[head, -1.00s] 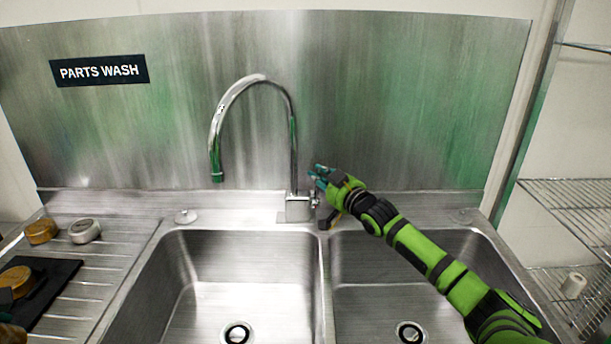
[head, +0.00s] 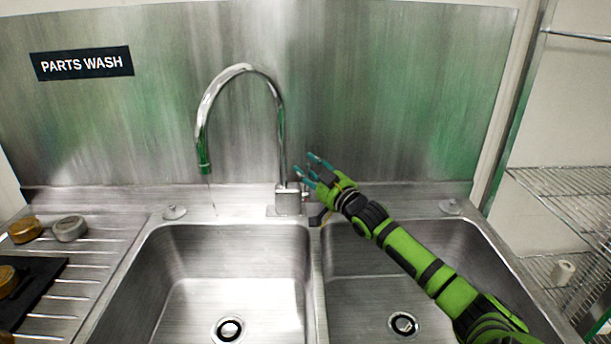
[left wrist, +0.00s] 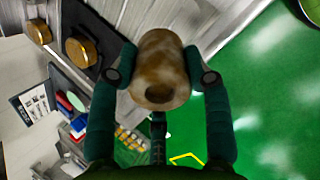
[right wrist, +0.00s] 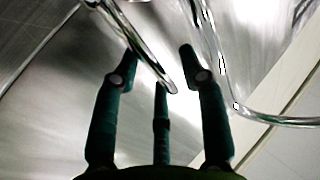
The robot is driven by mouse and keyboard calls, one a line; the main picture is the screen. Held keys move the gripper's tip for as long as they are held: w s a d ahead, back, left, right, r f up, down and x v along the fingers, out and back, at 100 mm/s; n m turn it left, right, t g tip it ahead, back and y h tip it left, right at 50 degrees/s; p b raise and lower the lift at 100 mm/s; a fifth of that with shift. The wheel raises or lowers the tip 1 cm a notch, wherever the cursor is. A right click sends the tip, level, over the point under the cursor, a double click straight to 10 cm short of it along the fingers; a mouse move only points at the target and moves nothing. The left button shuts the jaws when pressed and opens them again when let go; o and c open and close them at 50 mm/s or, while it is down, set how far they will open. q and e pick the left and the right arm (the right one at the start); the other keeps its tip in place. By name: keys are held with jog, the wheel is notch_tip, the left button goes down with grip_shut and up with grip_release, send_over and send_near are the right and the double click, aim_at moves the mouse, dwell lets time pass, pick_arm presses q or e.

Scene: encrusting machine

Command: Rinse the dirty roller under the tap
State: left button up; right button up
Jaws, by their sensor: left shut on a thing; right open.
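The dirty roller (left wrist: 160,70), brown and stained, is in my left gripper (left wrist: 163,75), which is shut on it in the left wrist view. The left gripper does not show in the head view. The chrome tap (head: 240,75) arches over the left basin, and a thin trickle hangs below its spout. My right gripper (head: 312,170) is open beside the tap's base, just right of its upright, near the lever. In the right wrist view the open fingers (right wrist: 160,65) have a chrome tube between them; I cannot tell whether they touch it.
The left basin (head: 250,265) and right basin (head: 410,265) are empty. On the drainboard (head: 100,260) at left are a brass part (head: 25,229), a grey part (head: 70,229) and a black mat (head: 40,280). A wire rack (head: 565,190) stands at right.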

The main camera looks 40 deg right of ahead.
jog(key=s+a+f, duration=0.1)
jog(key=s, duration=1)
jog(key=shift+s+f, duration=0.2)
jog(key=shift+s, duration=0.15)
jog(key=shift+a+r, duration=0.1)
